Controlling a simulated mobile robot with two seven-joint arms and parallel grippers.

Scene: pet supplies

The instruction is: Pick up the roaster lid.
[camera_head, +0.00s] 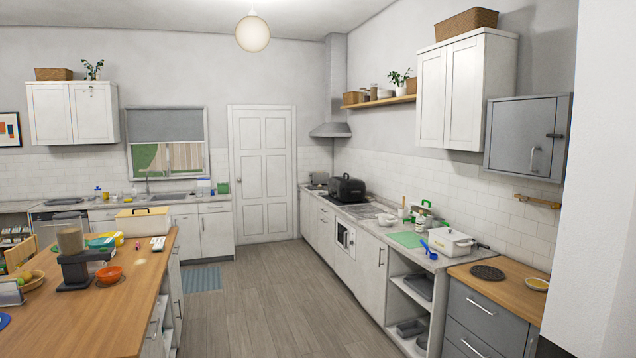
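A black roaster (347,195) stands on the hob along the right-hand counter, well across the room. Its dark domed top, which looks like the lid (347,181), seems to sit on it; the seam is too small to make out clearly. Neither of my grippers is in view.
A wooden-topped island (100,315) fills the lower left, with an orange bowl (109,274) and other items on it. Open wooden floor (275,290) runs between it and the right-hand counter. A white lidded container (450,243) and a green board (407,239) lie on that counter.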

